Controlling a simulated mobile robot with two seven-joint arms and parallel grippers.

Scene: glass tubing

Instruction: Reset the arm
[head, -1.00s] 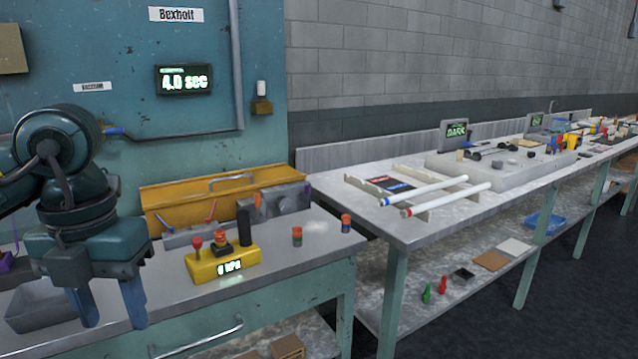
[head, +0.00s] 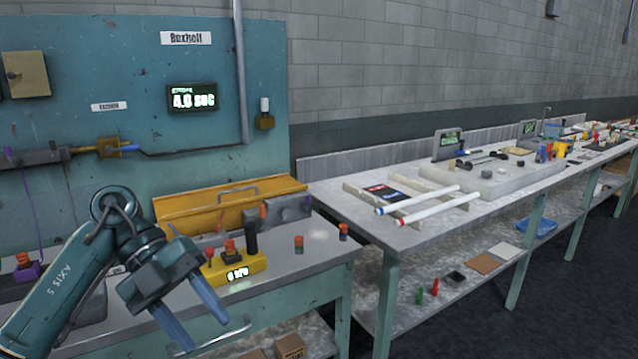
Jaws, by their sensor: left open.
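My left arm comes in from the lower left. Its gripper (head: 199,322) is open and empty, with two blue fingers spread and tilted down to the right. It hangs in front of the near bench, overlapping the bench's front edge and drawer handle in the picture. The gripper partly hides a yellow box (head: 243,269) with a small lit readout and several knobs. My right arm and gripper do not show.
A yellow toolbox (head: 220,204) stands on the bench with small orange-topped pieces (head: 299,244) nearby. A lit display (head: 194,98) hangs on the teal panel. Two white tubes (head: 440,207) lie on a rack on the right table. Floor at lower right is clear.

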